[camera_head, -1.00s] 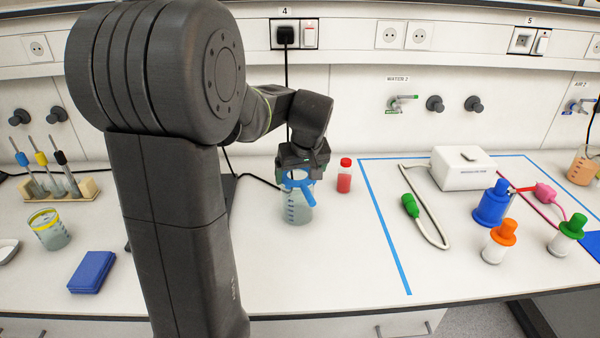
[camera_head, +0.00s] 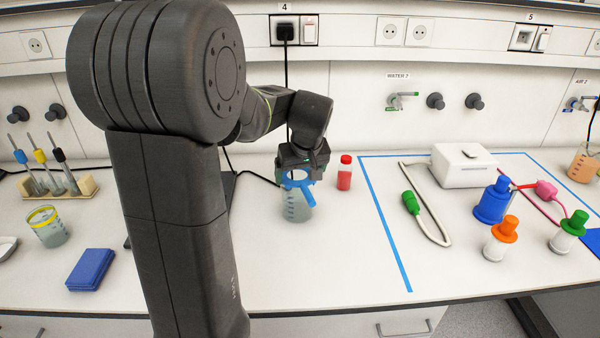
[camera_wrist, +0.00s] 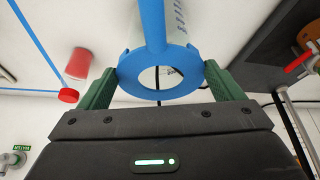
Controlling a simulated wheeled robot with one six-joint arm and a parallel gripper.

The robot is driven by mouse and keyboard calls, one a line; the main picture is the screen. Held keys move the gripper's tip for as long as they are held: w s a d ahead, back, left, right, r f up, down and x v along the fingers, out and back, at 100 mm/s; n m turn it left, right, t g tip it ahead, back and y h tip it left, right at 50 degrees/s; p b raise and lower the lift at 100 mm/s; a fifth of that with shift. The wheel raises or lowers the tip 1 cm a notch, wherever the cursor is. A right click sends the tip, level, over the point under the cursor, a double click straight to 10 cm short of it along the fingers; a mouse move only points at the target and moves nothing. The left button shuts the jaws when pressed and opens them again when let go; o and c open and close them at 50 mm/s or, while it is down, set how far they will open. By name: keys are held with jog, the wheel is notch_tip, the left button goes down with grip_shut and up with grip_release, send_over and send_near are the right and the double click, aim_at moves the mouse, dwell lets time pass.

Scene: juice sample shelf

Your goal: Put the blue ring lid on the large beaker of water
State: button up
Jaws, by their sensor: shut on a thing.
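The blue ring lid (camera_head: 297,179) is a flat ring with a bar across or beside it. My gripper (camera_head: 301,170) is shut on it, with a green finger on each side of the ring in the wrist view (camera_wrist: 171,85). The large beaker (camera_head: 297,207), clear with blue markings and bluish water, stands upright on the bench directly below the lid. The lid is at the beaker's rim; I cannot tell whether they touch. The lid and gripper hide the beaker's mouth.
A red-capped bottle (camera_head: 344,173) stands close to the right of the beaker. A yellow-rimmed beaker (camera_head: 48,228), a blue box (camera_head: 91,270) and a rack (camera_head: 62,187) are at the left. A white device (camera_head: 462,167) and several capped bottles stand at the right. The front middle bench is clear.

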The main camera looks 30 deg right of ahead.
jog(key=shift+f, duration=0.1)
jog(key=o, duration=0.8)
jog(key=v, duration=1.3)
jog(key=shift+r, duration=0.4)
jog(key=shift+f, duration=0.1)
jog(key=x, duration=1.3)
jog(key=shift+f, duration=0.25)
